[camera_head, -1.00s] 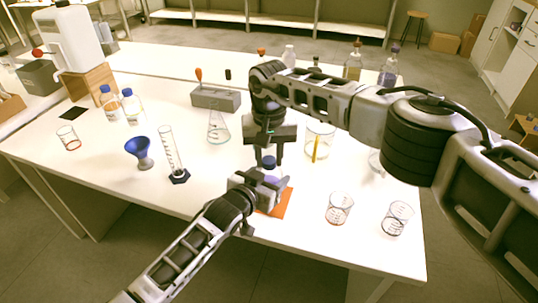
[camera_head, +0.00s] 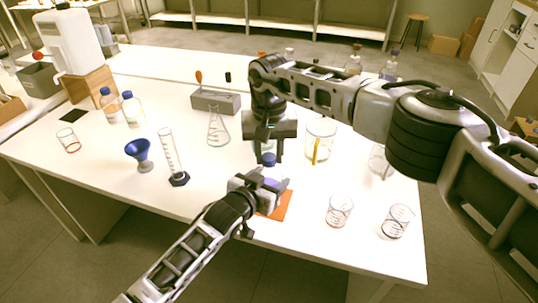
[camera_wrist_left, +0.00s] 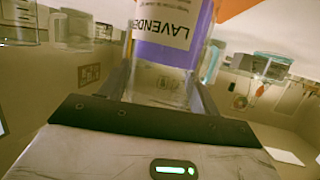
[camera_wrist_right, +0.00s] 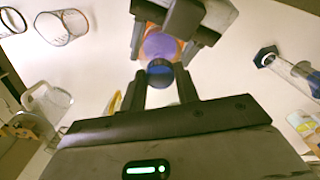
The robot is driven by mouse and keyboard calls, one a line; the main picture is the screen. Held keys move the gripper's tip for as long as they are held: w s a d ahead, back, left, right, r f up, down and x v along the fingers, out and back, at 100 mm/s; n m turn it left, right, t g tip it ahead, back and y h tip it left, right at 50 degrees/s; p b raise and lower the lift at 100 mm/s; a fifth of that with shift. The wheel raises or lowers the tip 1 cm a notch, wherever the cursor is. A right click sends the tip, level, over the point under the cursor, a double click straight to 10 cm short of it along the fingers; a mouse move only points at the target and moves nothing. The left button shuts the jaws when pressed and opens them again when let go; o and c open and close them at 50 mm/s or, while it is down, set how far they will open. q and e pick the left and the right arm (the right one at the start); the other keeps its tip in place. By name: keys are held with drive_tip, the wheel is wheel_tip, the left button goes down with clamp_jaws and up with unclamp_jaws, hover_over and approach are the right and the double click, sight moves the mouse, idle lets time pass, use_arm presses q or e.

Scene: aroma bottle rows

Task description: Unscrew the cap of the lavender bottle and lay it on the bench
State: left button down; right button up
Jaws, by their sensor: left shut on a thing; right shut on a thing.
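The lavender bottle (camera_head: 271,174) is upright above the orange mat (camera_head: 283,208) near the bench's front edge. My left gripper (camera_head: 266,183) is shut on the bottle's body from the front. The dark blue cap (camera_head: 268,159) is at the bottle's top, between the fingers of my right gripper (camera_head: 267,157), which points down and is shut on it. The right wrist view shows the cap (camera_wrist_right: 160,71) in line with the purple bottle (camera_wrist_right: 160,46). I cannot tell whether the cap still touches the neck.
A beaker with a yellow strip (camera_head: 319,140) stands behind to the right. Two small beakers (camera_head: 340,209) (camera_head: 397,220) stand at the front right. A graduated cylinder (camera_head: 171,152), blue funnel (camera_head: 139,151) and flask (camera_head: 217,127) stand left. Bare bench (camera_head: 110,178) lies at the front left.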

sight(269, 157)
drive_tip(key=shift+r, duration=0.25)
drive_tip(key=shift+r, duration=2)
use_arm(q)
drive_tip(key=shift+c, duration=1.3)
unclamp_jaws()
